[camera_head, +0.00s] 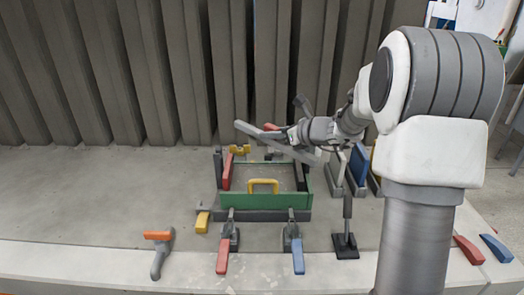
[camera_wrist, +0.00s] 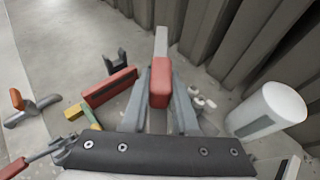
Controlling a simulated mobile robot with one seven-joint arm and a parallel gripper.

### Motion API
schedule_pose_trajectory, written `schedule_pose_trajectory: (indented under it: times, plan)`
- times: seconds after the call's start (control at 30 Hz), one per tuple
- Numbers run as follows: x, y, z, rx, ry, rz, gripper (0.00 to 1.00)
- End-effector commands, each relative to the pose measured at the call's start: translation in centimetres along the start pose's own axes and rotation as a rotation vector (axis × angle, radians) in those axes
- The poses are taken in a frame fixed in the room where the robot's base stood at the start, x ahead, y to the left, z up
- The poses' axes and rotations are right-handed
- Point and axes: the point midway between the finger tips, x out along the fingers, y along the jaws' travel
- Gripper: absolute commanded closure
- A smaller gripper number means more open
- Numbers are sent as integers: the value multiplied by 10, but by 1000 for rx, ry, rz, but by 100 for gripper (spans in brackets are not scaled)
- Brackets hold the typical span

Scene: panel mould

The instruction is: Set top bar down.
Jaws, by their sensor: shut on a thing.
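My gripper (camera_head: 279,133) is shut on the red grip of a long grey bar, the top bar (camera_head: 300,153). The bar is tilted in the head view and is held above the back of the mould. In the wrist view the red grip sits between the two fingers of my gripper (camera_wrist: 160,85), and the grey top bar (camera_wrist: 161,42) shows beyond it. The mould has a green front bar (camera_head: 290,202) with a yellow handle (camera_head: 263,182), and a red piece (camera_head: 227,172) at its left side. The mould's back edge is partly hidden by the held bar and my arm.
A yellow clamp (camera_head: 240,150) stands behind the mould, and another yellow piece (camera_head: 202,222) is at its left. Clamps with red (camera_head: 222,258), blue (camera_head: 298,257) and orange (camera_head: 158,235) handles stand in front. Upright panels (camera_head: 358,166) stand at the right. The table's left is clear.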

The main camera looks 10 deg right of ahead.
Motion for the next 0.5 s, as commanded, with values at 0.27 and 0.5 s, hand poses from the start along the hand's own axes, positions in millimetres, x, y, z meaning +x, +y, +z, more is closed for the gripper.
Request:
schedule_pose_trajectory:
  times: [0.27, 0.5]
  plan:
    - [40, 3, -5, -1, -3, 0, 100]
    - [53, 3, -34, 2, 0, 0, 100]
